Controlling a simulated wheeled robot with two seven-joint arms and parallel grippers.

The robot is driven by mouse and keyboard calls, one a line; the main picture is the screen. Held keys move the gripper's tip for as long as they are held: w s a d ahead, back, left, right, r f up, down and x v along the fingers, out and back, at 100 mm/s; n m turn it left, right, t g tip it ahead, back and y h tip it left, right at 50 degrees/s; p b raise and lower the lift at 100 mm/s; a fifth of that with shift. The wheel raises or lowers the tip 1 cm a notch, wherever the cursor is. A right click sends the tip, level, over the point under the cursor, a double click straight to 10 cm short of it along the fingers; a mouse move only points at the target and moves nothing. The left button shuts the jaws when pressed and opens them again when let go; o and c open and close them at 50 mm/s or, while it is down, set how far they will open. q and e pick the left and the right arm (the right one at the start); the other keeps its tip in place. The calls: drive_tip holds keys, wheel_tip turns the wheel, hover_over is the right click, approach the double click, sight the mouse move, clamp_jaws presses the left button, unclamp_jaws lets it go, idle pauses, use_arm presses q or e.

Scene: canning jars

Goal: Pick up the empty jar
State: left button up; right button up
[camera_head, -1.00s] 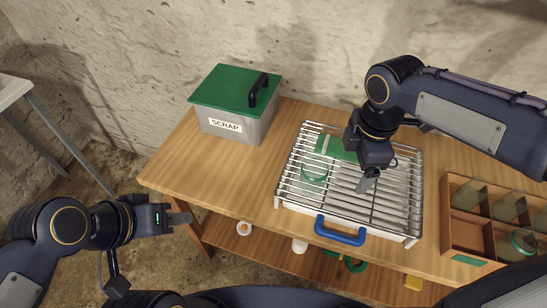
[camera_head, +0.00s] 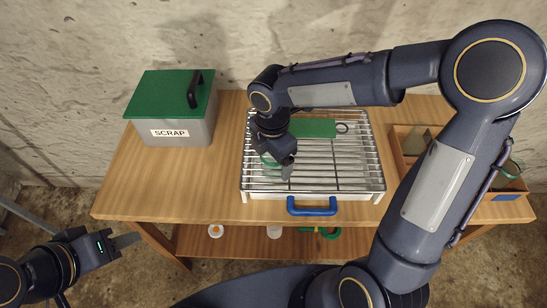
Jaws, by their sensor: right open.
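A clear jar with a green rim (camera_head: 265,161) is on the wire rack (camera_head: 340,172), left of its middle. It is partly hidden behind my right gripper, and its contents cannot be made out. My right gripper (camera_head: 287,173) is open and points down over the rack, just right of the green rim in the picture. I cannot tell whether it touches the jar. My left gripper (camera_head: 128,240) is low at the left, off the table's front edge and away from the jar. Whether its fingers are apart is unclear.
A grey SCRAP box (camera_head: 178,133) with a green lid stands at the back left. A flat green piece (camera_head: 316,128) lies on the rack, which has a blue handle (camera_head: 312,208). A wooden divided box (camera_head: 398,158) is at the right, partly behind my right arm. The table's left front is clear.

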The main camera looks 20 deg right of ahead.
drive_tip(key=shift+c, duration=0.4)
drive_tip(key=c, duration=1.1)
drive_tip(key=shift+r, duration=0.65)
drive_tip(key=s+d+r, duration=0.2)
drive_tip(key=s+r, duration=0.2)
drive_tip(key=s+d+r, duration=0.2)
drive_tip(key=s+r, duration=0.1)
drive_tip(key=s, duration=0.1)
drive_tip(key=s+d+r, duration=0.2)
drive_tip(key=s+r, duration=0.2)
drive_tip(key=shift+s+d+r, duration=0.1)
drive_tip(key=shift+s+r, duration=0.2)
